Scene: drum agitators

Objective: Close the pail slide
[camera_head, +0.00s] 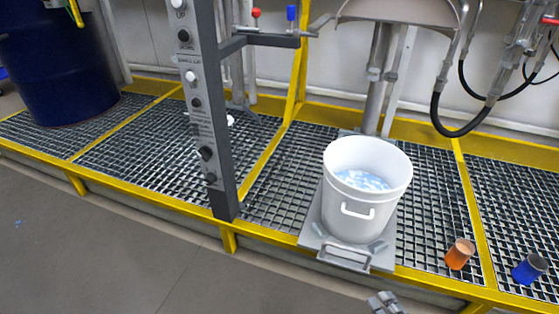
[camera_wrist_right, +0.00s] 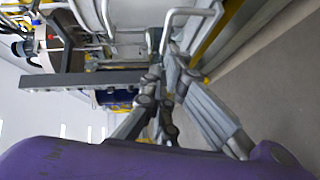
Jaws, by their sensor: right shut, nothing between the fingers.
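The pail slide (camera_head: 309,232) is a grey plate lying on the grating, with its front end at the yellow front edge. Its bar handle (camera_head: 344,258) faces the front. A white pail (camera_head: 345,222) with bluish-white contents stands upright on the slide. My right gripper (camera_head: 384,302) is low at the bottom edge of the head view, in front of and right of the handle, apart from it. It is shut and empty. In the right wrist view its fingers (camera_wrist_right: 165,75) are close to a bent grey bar, probably the handle (camera_wrist_right: 188,14). My left gripper is out of view.
A grey control post (camera_head: 205,110) rises left of the pail. A dark blue drum (camera_head: 62,65) stands at far left. The floor in front is clear.

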